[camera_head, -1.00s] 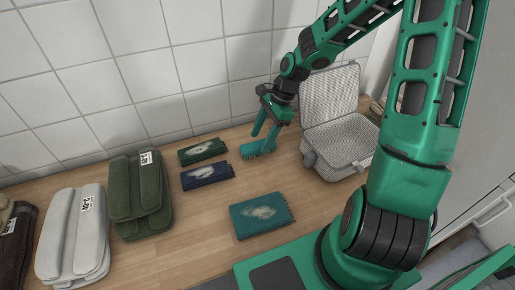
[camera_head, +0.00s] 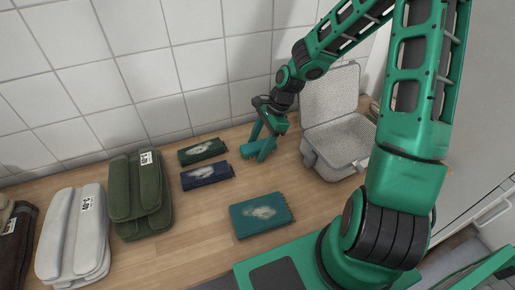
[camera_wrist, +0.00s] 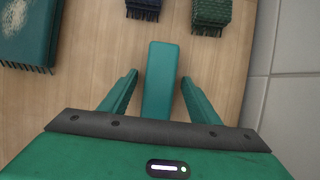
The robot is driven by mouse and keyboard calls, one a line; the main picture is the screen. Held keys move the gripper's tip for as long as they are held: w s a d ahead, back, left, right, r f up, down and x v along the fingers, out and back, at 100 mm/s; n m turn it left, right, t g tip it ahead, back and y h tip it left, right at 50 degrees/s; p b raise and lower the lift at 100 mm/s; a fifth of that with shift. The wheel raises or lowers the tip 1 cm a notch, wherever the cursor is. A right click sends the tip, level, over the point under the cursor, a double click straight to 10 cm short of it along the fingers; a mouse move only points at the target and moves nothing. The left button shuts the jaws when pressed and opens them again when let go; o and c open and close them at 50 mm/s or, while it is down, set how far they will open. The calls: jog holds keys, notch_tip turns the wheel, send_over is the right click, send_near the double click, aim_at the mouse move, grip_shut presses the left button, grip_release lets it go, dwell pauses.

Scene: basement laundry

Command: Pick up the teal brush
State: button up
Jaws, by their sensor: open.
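The teal brush (camera_head: 264,147) lies on the wooden counter below my gripper (camera_head: 262,135), left of the open case. In the wrist view, a smooth teal bar of the brush (camera_wrist: 161,85) runs between the two fingers of my gripper (camera_wrist: 158,78). The fingers are apart, with a gap on each side of the bar. The brush's near end is hidden behind the gripper body. In the head view the fingers partly cover the brush, and I cannot tell whether they touch it.
An open light-grey case (camera_head: 338,148) stands close right of the brush. A dark green (camera_head: 202,151) and a navy fringed piece (camera_head: 206,174) lie to the left, with a larger teal one (camera_head: 261,215) nearer. Folded bundles stand far left. The tiled wall (camera_head: 140,70) is behind.

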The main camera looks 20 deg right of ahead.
aim_at(252, 147)
dwell(0.3)
jog(key=c, duration=1.2)
jog(key=shift+o, duration=0.2)
jog(key=shift+r, duration=0.1)
jog(key=shift+r, duration=0.6)
jog(key=r, duration=0.3)
jog(key=shift+s+a+r, duration=0.2)
jog(key=shift+a+r, duration=0.15)
jog(key=s+a+r, duration=0.5)
jog(key=a+r, duration=0.1)
jog(key=a, duration=0.3)
jog(key=shift+s+a+r, duration=0.15)
jog(key=shift+s+a, duration=0.05)
jog(key=shift+s, duration=0.1)
